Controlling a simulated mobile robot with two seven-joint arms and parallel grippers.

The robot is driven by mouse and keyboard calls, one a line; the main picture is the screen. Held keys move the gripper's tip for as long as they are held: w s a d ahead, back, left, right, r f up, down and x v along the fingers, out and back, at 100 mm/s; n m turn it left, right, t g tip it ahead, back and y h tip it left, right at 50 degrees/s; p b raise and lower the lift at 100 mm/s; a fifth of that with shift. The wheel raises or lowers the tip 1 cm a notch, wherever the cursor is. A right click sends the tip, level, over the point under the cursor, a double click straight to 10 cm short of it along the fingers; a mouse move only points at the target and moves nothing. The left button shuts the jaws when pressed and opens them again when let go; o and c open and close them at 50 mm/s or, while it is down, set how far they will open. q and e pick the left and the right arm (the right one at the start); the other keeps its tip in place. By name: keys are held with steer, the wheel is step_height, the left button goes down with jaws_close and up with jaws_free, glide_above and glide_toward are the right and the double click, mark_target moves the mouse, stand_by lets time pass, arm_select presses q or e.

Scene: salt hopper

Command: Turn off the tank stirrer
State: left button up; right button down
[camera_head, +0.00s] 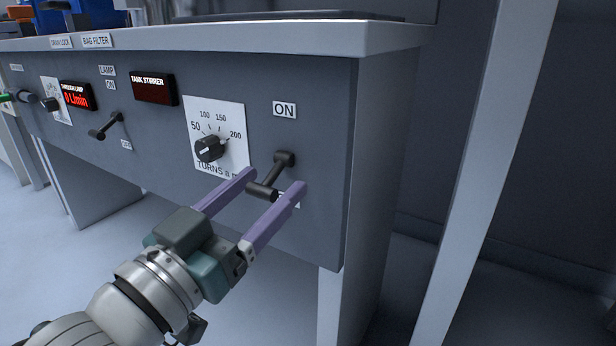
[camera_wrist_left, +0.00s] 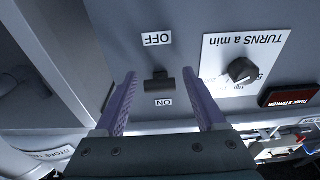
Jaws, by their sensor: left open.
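The tank stirrer's black lever switch (camera_head: 262,191) is on the grey panel, below an ON label (camera_head: 284,110). Its arm reaches out and down from its pivot. My left gripper (camera_head: 275,180) is open, one purple finger on each side of the lever's crossbar. In the left wrist view, which is upside down, the crossbar (camera_wrist_left: 158,86) sits between the fingertips, between the OFF label (camera_wrist_left: 157,38) and the ON label (camera_wrist_left: 164,102). The OFF label is mostly hidden in the head view. The tank stirrer display (camera_head: 154,89) shows no number. My right gripper is not in view.
A speed dial (camera_head: 209,149) on a white plate is close to the left of the lever. Further left are the lamp lever (camera_head: 105,126) and a lit display (camera_head: 75,97). The panel's right edge is near my fingers; a pale post (camera_head: 490,170) stands beyond.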

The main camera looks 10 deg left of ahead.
arm_select(q)
steer(key=shift+s, duration=0.1)
steer(key=shift+s+a+p, duration=0.15)
steer(key=shift+s+p, duration=0.15)
steer(key=p+v, duration=0.3)
steer(key=v, duration=0.6)
steer(key=shift+s, duration=0.1)
